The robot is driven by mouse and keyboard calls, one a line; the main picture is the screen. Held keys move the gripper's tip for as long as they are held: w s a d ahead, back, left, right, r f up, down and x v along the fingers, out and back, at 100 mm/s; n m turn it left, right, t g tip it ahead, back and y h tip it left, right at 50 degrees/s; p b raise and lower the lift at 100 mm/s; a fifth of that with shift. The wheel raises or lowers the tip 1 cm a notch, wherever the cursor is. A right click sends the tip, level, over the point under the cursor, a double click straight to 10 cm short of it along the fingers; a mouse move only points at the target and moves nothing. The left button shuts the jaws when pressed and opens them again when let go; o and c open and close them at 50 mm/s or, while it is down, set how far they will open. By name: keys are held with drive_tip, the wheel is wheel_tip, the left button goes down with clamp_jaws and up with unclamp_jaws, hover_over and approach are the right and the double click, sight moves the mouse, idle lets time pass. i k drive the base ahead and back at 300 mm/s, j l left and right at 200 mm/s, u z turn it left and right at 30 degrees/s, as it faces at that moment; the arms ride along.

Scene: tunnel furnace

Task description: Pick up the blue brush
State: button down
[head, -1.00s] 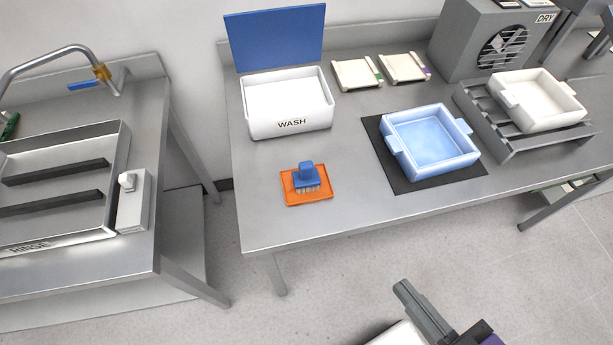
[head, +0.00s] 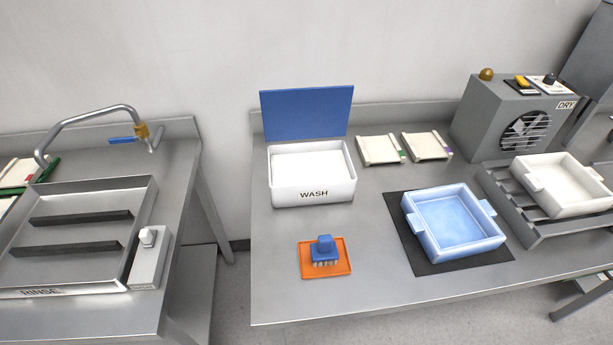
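The blue brush (head: 325,249) stands upright on a small orange tray (head: 307,262), bristles down and knob handle up. The tray lies on the grey metal table, in front of the white WASH box. My gripper is not in the head view now.
The white WASH box (head: 313,194) with its raised blue lid stands behind the brush. To the right are a light-blue basin (head: 427,241) on a black mat (head: 466,262), a white basin (head: 561,209) on a rack, and a DRY unit (head: 486,117). A RINSE sink (head: 66,290) is at left.

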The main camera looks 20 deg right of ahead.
sight(324, 252)
drive_tip(key=i+l, duration=0.2)
drive_tip(key=i+l+u, duration=0.25)
drive_tip(key=l+u, duration=0.2)
drive_tip(key=l, duration=0.2)
drive_tip(key=i+l+u, duration=0.25)
drive_tip(key=l, duration=0.15)
drive_tip(key=k+j, duration=0.05)
